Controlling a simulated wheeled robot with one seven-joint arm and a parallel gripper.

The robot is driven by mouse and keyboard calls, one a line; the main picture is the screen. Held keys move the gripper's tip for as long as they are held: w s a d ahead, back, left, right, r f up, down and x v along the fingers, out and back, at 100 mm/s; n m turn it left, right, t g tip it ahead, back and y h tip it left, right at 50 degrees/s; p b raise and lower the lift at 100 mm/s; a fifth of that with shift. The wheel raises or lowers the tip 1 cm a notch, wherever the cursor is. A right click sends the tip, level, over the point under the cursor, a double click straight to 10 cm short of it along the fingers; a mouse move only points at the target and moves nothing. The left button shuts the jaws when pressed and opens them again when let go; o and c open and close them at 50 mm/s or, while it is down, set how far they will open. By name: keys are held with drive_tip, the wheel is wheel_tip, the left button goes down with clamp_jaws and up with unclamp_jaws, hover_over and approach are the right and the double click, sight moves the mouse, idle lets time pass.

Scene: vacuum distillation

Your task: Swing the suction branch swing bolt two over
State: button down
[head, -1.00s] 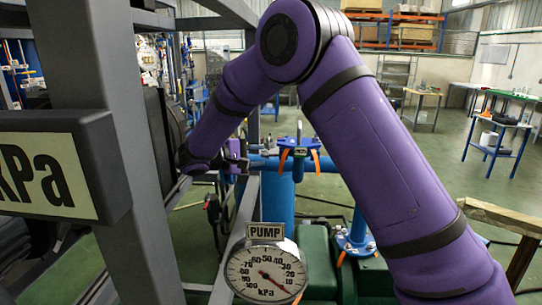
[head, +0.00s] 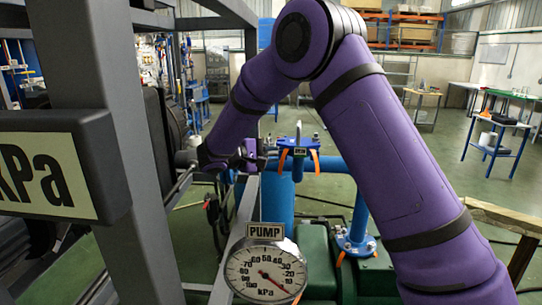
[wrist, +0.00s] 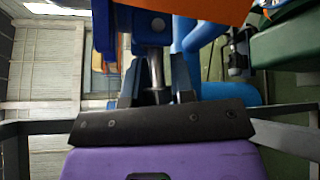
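The blue suction branch flange (head: 299,143) stands on the blue pipework in the head view, with a bolt upright at its top and orange tags hanging at its sides. My gripper (head: 262,155) is just left of this flange, at about its height. In the wrist view my gripper (wrist: 156,90) has its two dark fingers apart, with a metallic bolt shank (wrist: 155,70) showing between them and gaps on both sides. I cannot tell how deep the shank sits between the fingers. A blue part and an orange tag (wrist: 205,8) fill the top of the wrist view.
The PUMP gauge (head: 266,271) stands in front, below the flange. A grey steel frame (head: 100,130) rises on the left, close to my arm. A second blue flange (head: 356,246) is lower right, beside green machinery (head: 318,262). Open floor lies behind on the right.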

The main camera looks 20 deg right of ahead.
drive_tip(key=shift+r, duration=0.1)
drive_tip(key=shift+d+r+m+y, duration=0.1)
drive_tip(key=shift+r+m+y, duration=0.25)
drive_tip(key=shift+y, duration=0.5)
drive_tip(key=shift+a+r+m+y, duration=0.15)
drive_tip(key=shift+m+y, duration=0.3)
drive_tip(key=shift+y, duration=0.45)
drive_tip(key=shift+d+r+m+y, duration=0.15)
drive_tip(key=shift+r+m+y, duration=0.2)
drive_tip(key=shift+y, duration=0.5)
drive_tip(key=c, duration=1.2)
unclamp_jaws()
